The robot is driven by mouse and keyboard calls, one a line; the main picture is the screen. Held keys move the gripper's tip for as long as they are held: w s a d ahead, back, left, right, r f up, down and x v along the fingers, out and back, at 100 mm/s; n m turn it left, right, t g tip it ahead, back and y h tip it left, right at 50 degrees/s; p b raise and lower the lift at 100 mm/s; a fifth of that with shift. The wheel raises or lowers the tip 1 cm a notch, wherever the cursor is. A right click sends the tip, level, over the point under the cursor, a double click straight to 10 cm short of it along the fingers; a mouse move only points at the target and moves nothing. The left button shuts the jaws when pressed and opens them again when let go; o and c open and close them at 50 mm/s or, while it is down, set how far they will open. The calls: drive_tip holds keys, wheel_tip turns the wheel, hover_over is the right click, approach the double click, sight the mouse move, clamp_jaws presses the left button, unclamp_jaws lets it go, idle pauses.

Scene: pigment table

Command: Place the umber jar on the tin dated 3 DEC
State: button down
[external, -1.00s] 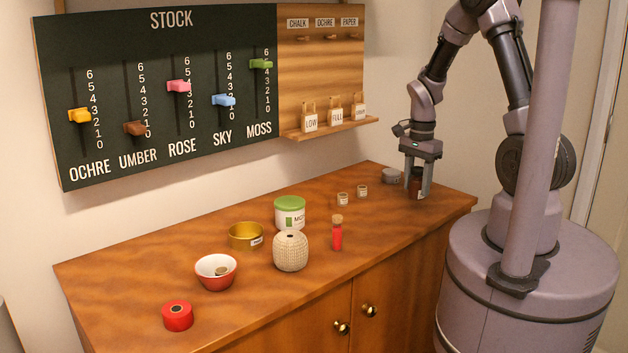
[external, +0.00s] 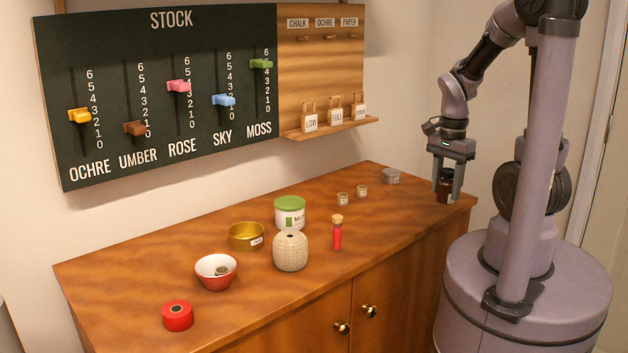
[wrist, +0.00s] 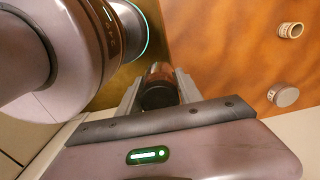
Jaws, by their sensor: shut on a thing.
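The umber jar, dark brown with a black lid, is between the fingers of my gripper (external: 448,186) near the right end of the table. The jar (external: 444,190) also shows in the wrist view (wrist: 158,90), lid toward the camera, with a finger on each side. My gripper is shut on it. A grey tin (external: 391,176) with a label stands on the table left of the gripper. It shows at the right of the wrist view (wrist: 283,96). The writing on both tin labels is too small to read.
Two small labelled pots (external: 342,200) (external: 361,191) stand near the grey tin. A red corked bottle (external: 337,236), a woven vase (external: 290,252), a green-lidded tub (external: 289,214), a red bowl (external: 216,274) and red tape (external: 177,316) stand further left. The table's right part is mostly clear.

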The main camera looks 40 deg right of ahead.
drive_tip(key=w+d+r+p, duration=0.4)
drive_tip(key=w+d+p, duration=0.2)
drive_tip(key=w+p, duration=0.4)
hover_over(392, 171)
drive_tip(key=f, duration=0.4)
drive_tip(key=shift+s+a+f, duration=0.2)
drive_tip(key=shift+s+a, duration=0.05)
drive_tip(key=shift+s, duration=0.05)
drive_tip(key=shift+w+d+f, duration=0.1)
drive_tip(key=shift+w+d, duration=0.05)
drive_tip(key=shift+w, duration=0.15)
wheel_tip(392, 171, down, 3)
drive_tip(key=shift+f+b, duration=0.2)
drive_tip(key=shift+b, duration=0.6)
drive_tip(key=shift+r, duration=0.1)
drive_tip(key=c, duration=0.8)
unclamp_jaws()
drive_tip(key=shift+f, duration=0.2)
drive_tip(key=shift+c, duration=0.2)
drive_tip(key=shift+o, duration=0.2)
